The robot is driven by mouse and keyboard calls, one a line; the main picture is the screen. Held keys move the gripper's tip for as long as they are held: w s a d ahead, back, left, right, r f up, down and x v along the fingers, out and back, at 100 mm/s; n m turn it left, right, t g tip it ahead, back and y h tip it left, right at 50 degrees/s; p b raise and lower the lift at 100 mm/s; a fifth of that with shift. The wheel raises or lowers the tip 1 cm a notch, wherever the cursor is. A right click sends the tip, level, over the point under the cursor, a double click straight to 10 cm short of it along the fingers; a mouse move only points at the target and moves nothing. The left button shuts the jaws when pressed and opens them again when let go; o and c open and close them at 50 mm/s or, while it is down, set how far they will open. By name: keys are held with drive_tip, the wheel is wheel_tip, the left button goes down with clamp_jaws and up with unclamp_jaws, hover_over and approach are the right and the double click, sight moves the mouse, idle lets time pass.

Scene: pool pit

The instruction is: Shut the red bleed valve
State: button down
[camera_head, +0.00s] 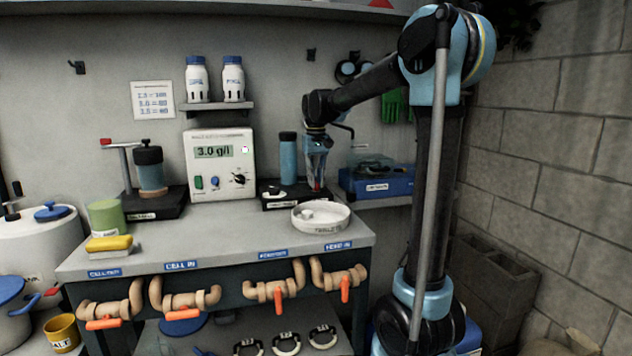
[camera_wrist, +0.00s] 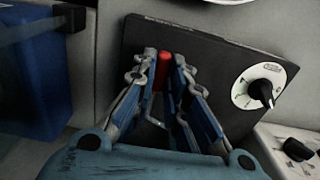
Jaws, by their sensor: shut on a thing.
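The red bleed valve shows as a small red piece (camera_wrist: 163,72) between my fingertips in the wrist view. It stands at the edge of a black base plate (camera_wrist: 205,60) that carries a white dial with a black pointer (camera_wrist: 262,88). My gripper (camera_wrist: 165,62) is shut on the red piece, one finger at each side. In the head view my gripper (camera_head: 317,184) points down at the right end of the black base (camera_head: 283,203), beside a blue cylinder (camera_head: 288,160). Only a speck of red shows there. The lower part of the valve is partly hidden by the fingers.
A white dish (camera_head: 322,228) stands in front of the base on the bench. A white meter (camera_head: 220,165) reads 3.0 g/l at left. A blue case (camera_head: 378,183) is at right. Pipes with orange handles (camera_head: 278,300) run below the bench front.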

drive_tip(key=shift+w, duration=0.1)
idle(0.4)
drive_tip(key=c, duration=1.6)
unclamp_jaws()
wheel_tip(320, 180, up, 12)
drive_tip(key=shift+f, duration=0.1)
